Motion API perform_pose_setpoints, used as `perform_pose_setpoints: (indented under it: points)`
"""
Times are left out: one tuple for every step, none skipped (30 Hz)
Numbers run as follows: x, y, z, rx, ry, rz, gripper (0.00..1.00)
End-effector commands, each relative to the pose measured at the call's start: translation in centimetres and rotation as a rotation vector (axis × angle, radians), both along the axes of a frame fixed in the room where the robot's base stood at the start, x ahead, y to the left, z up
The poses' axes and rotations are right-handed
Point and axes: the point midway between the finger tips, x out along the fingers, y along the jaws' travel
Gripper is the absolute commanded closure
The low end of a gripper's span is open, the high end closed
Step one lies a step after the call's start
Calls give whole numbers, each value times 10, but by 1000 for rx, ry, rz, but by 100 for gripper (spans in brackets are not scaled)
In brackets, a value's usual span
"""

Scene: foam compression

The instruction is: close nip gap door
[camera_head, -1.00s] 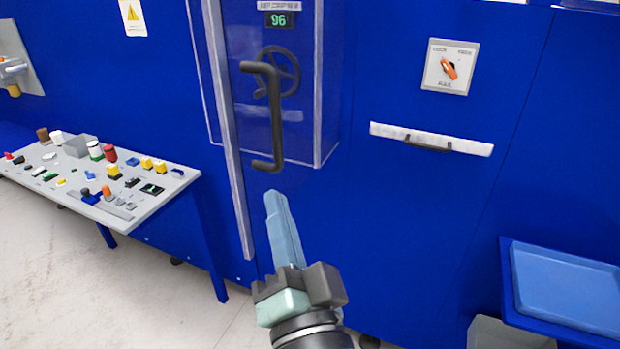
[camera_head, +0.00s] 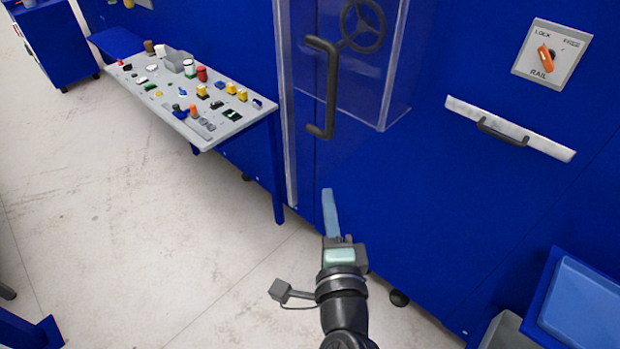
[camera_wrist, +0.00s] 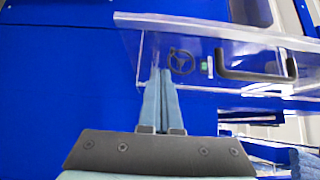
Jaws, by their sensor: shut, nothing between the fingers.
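The nip gap door (camera_head: 305,165) is a clear panel with a pale edge strip on the blue machine. Its dark bar handle (camera_head: 332,90) stands upright on it, and a dark handwheel (camera_head: 362,25) shows behind the clear cover. My gripper (camera_head: 328,192) is below the handle, apart from it, with its blue fingers together and empty. In the wrist view the clear door (camera_wrist: 195,28) and its handle (camera_wrist: 255,78) lie ahead of the fingers (camera_wrist: 160,75); the handle is to their right. I cannot tell whether the fingertips touch the door.
A grey control table (camera_head: 235,125) with several coloured parts stands to the left. A rail switch (camera_head: 548,54) and a white drawer front with handle (camera_head: 510,130) are on the machine at right. A blue tray (camera_head: 585,305) is at lower right.

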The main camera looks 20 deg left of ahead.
Motion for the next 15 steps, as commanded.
perform_pose_setpoints:
  points:
    - [10,5,3,1,-2,1,100]
    - [14,7,3,0,-1,1,100]
    - [16,15,4,0,1,4,100]
    - [17,20,4,0,1,3,100]
    - [18,24,4,0,2,4,100]
    - [19,29,3,0,1,2,100]
    - [20,32,3,0,1,2,100]
    - [22,35,3,0,1,1,100]
    - [23,38,2,0,1,1,100]
    - [23,40,2,0,0,1,100]
    - [24,41,2,0,0,1,100]
    - [24,43,1,-1,0,0,100]
    - [24,43,1,-1,0,-1,100]
    - [24,44,0,-1,0,-1,100]
    - [25,44,0,-1,0,-1,100]
